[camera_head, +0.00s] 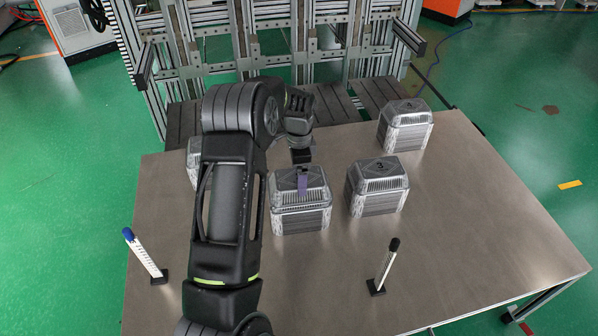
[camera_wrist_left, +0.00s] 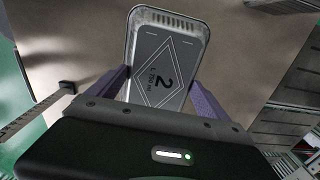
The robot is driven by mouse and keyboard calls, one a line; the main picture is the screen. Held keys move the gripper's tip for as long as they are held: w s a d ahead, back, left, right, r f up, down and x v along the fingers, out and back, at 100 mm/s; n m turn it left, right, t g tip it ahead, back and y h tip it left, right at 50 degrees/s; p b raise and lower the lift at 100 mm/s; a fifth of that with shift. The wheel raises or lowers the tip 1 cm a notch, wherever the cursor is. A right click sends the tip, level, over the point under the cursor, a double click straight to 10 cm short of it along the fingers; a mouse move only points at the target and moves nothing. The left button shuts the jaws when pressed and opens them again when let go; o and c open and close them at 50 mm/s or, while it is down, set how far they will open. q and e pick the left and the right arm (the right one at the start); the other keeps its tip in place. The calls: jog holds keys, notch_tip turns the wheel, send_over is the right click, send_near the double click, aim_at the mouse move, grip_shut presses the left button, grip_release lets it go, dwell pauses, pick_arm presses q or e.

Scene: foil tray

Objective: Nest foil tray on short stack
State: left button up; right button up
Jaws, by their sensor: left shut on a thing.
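My left gripper (camera_head: 302,180) is at the top of the middle group of foil trays (camera_head: 300,217). In the left wrist view, its two purple fingers (camera_wrist_left: 158,92) are shut on a silver foil tray (camera_wrist_left: 168,52) with a grey top marked "2", one finger on each side. I cannot tell whether this tray rests on trays below it or is slightly raised. A stack marked "3" (camera_head: 377,187) stands to its right. Another stack (camera_head: 405,126) stands at the back right. One more (camera_head: 193,162) is mostly hidden behind my left arm. My right gripper is out of view.
A white scale post with a blue top (camera_head: 144,255) stands at the table's front left. Another with a black top (camera_head: 384,266) stands at the front middle. An aluminium frame (camera_head: 290,50) lies behind the table (camera_head: 470,220). The table's right side is clear.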

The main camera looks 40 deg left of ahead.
pick_arm(q)
jog(key=shift+f, duration=0.5)
jog(key=o, duration=1.1)
jog(key=shift+c, duration=0.2)
notch_tip(320, 180, up, 8)
jog(key=shift+f+b, duration=0.1)
jog(key=shift+b, duration=0.45)
